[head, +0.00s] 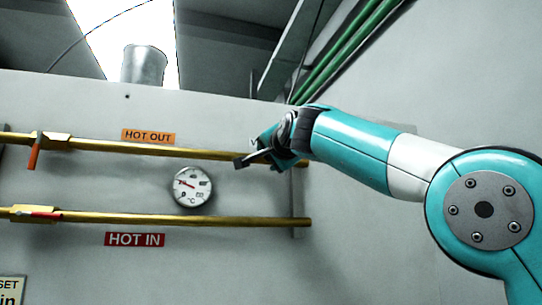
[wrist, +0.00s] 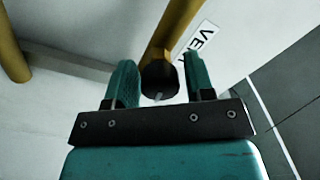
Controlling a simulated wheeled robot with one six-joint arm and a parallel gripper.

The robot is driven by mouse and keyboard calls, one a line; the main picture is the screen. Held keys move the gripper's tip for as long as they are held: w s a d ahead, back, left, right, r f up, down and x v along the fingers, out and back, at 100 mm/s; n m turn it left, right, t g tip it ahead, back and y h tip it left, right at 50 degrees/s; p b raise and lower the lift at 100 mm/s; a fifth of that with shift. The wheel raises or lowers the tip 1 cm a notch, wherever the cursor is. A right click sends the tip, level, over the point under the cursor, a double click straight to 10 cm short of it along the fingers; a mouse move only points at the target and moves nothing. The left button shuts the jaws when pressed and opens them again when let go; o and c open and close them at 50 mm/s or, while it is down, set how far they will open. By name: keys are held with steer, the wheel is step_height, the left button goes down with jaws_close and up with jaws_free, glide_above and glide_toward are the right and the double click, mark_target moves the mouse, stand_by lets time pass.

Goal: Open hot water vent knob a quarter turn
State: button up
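In the wrist view a dark round knob (wrist: 159,84) sits at the end of a brass pipe (wrist: 172,35). Beside it is a white label (wrist: 204,38) of which "VE" can be read; the rest is hidden. My gripper (wrist: 160,70) is open, with one teal finger on each side of the knob. Gaps show between the fingers and the knob, so it is not clamped. In the head view my gripper (head: 262,157) is at the right end of the upper brass pipe (head: 200,152), and the knob cannot be made out there.
An orange "HOT OUT" label (head: 148,136) is above the upper pipe; a red "HOT IN" label (head: 134,240) is below the lower pipe (head: 180,219). A round gauge (head: 193,187) sits between the pipes. An orange lever (head: 34,158) hangs at left; a red lever (head: 42,214) lies along the lower pipe.

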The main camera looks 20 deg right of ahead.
steer(key=shift+o, duration=0.6)
steer(key=shift+s+f+b, duration=0.1)
steer(key=shift+s+b, duration=0.2)
steer(key=shift+s, duration=0.05)
steer(key=s+b, duration=0.6)
steer(key=s, duration=1)
steer(key=shift+s+f+b, duration=0.15)
steer(key=shift+s+b, duration=0.2)
